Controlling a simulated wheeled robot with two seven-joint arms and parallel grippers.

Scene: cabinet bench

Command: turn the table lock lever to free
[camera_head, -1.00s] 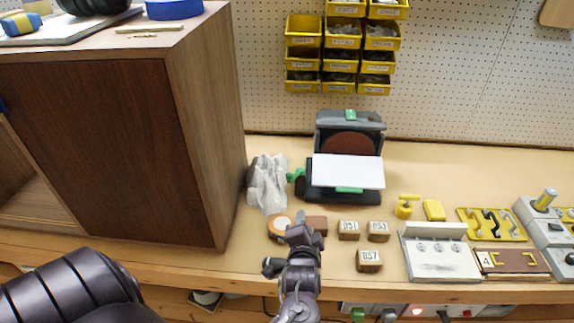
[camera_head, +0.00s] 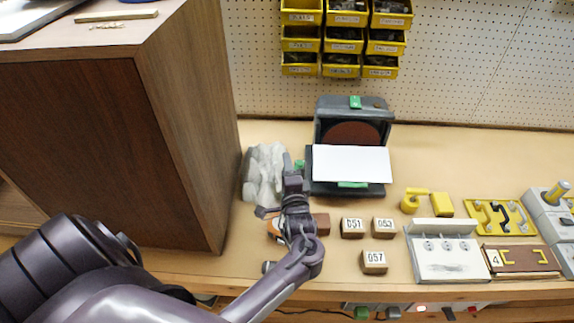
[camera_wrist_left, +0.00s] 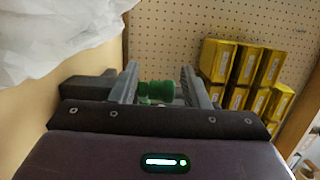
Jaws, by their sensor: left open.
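The sander (camera_head: 352,125) stands at the back of the bench, with a dark disc and a white tilted table (camera_head: 350,163) in front of it. A green lever (camera_head: 299,165) shows at the left side of the sander, partly hidden by my left gripper (camera_head: 293,182). In the left wrist view the green lever (camera_wrist_left: 157,90) appears between the two open fingers of my left gripper (camera_wrist_left: 160,80). I cannot tell whether a finger touches it. My right gripper is not in view.
A crumpled whitish bag (camera_head: 264,174) stands close left of the gripper. A tall wooden cabinet (camera_head: 120,140) fills the left. Numbered blocks (camera_head: 374,262) lie right of my arm. Yellow bins (camera_head: 341,40) hang on the pegboard behind.

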